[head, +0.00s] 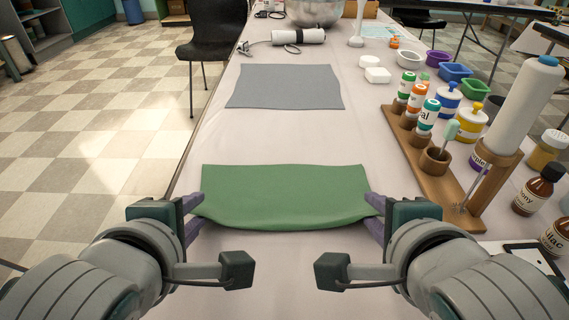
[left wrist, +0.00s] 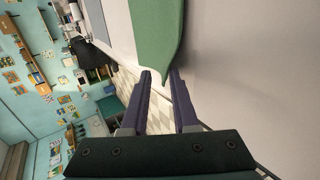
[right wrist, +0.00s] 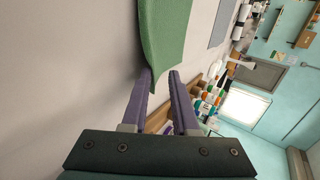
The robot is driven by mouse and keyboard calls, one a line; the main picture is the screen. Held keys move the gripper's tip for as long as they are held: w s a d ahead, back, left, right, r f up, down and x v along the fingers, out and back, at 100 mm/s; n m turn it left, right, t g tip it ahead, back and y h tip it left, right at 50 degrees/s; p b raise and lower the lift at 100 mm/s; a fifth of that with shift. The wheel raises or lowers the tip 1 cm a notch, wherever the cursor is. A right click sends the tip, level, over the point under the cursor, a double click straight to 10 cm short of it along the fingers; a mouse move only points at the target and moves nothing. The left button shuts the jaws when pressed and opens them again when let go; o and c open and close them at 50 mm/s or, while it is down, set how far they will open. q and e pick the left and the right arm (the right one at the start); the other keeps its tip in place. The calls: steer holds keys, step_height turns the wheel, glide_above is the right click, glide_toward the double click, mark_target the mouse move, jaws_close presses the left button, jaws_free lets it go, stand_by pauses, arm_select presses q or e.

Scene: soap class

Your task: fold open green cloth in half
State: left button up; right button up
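The green cloth (head: 284,195) lies spread near the front of the table, a wide piece with its near edge bowed toward me. My left gripper (head: 191,216) is at its near left corner, with the two purple fingers apart. In the left wrist view the green cloth (left wrist: 156,30) reaches its corner to the gap between the fingertips (left wrist: 160,74). My right gripper (head: 375,214) is at the near right corner, fingers also apart. In the right wrist view the corner of the green cloth (right wrist: 163,30) is at the gap between the fingertips (right wrist: 161,73).
A flat grey cloth (head: 285,87) lies behind the green one. A wooden rack (head: 437,170) with bottles stands to the right, close to my right arm. Colored bowls and jars fill the right side. The table's left edge is close to my left gripper.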

arm_select(q)
steer(key=o, duration=0.4)
arm_select(e)
steer(key=o, duration=0.4)
arm_select(q)
steer(key=r, duration=0.1)
steer(key=s+r, duration=0.1)
steer(key=r, duration=0.1)
steer(key=shift+s, duration=0.1)
arm_select(e)
steer(key=r, duration=0.1)
steer(key=s+r, duration=0.1)
steer(key=r, duration=0.1)
steer(key=shift+s+r, duration=0.1)
arm_select(q)
steer(key=s+r, duration=0.2)
steer(key=r, duration=0.1)
steer(key=s+r, duration=0.3)
steer(key=shift+d, duration=0.1)
arm_select(e)
steer(key=s+r, duration=0.2)
steer(key=r, duration=0.1)
steer(key=s+r, duration=0.2)
steer(key=r, duration=0.1)
steer(key=shift+s, duration=0.4)
